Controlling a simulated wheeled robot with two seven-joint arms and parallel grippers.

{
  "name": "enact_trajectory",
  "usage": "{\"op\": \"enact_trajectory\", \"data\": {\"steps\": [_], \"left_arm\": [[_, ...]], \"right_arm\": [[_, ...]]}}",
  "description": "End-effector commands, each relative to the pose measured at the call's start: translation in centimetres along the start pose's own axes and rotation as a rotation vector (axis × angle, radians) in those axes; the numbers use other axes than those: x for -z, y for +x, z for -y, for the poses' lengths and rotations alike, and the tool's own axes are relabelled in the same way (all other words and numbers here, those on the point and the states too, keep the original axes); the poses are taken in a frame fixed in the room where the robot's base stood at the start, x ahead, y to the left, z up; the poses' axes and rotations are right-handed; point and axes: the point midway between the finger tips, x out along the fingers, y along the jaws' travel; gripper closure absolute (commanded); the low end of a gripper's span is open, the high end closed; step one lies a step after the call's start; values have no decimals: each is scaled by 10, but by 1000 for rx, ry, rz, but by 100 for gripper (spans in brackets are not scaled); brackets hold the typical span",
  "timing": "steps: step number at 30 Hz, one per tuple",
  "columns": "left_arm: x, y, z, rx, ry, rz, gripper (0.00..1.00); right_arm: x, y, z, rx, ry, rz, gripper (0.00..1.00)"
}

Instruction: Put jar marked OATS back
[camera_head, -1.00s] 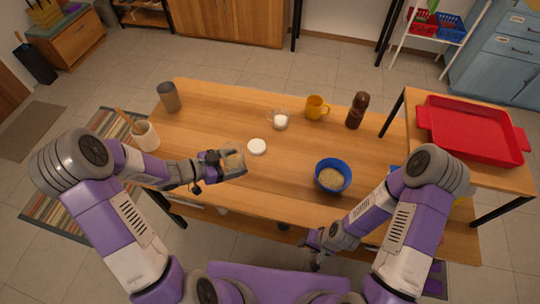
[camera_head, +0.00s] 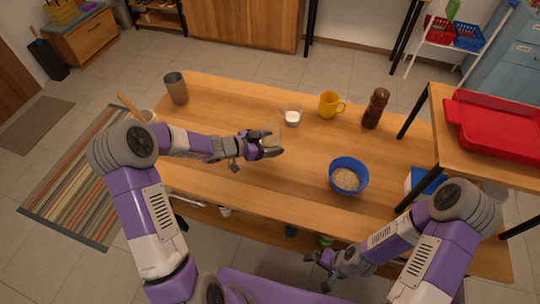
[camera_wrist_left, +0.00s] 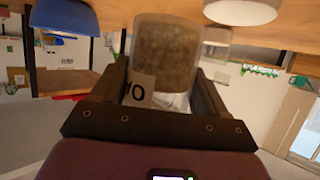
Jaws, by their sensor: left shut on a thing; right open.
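The jar (camera_wrist_left: 165,50) is clear, filled with brownish grains, and has a white label with an "O" partly showing. My left gripper (camera_head: 268,146) is shut on it and holds it over the middle of the table. In the head view the jar (camera_head: 272,137) is small and partly covered by the fingers. My right gripper (camera_head: 320,268) is open and empty, low in front of the table's near edge.
On the wooden table (camera_head: 220,190) stand a blue bowl of grains (camera_head: 348,178), a glass with white contents (camera_head: 291,116), a yellow mug (camera_head: 330,104), a brown grinder (camera_head: 375,108) and a grey cup (camera_head: 176,88). A red tray (camera_head: 495,125) lies on the raised shelf at right.

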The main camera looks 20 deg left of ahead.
Motion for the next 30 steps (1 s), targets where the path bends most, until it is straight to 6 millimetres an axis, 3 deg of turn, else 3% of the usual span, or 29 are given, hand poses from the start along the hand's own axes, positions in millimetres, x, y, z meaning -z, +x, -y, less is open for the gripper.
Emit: {"op": "enact_trajectory", "data": {"steps": [12, 23, 24, 28, 30], "left_arm": [[-41, 18, 0, 0, 0, -2, 66], [-43, 19, 0, 1, 2, -2, 66], [-43, 18, 0, 1, 2, -1, 22], [-43, 18, 0, 1, 2, -1, 2], [-43, 18, 0, 1, 2, -1, 1]], "right_arm": [[1, 17, -7, 0, 0, 0, 0], [1, 18, -7, 0, 0, 0, 0], [1, 17, -7, 0, 0, 0, 0], [1, 17, -6, 0, 0, 0, 0], [1, 17, -6, 0, 0, 0, 0]]}}
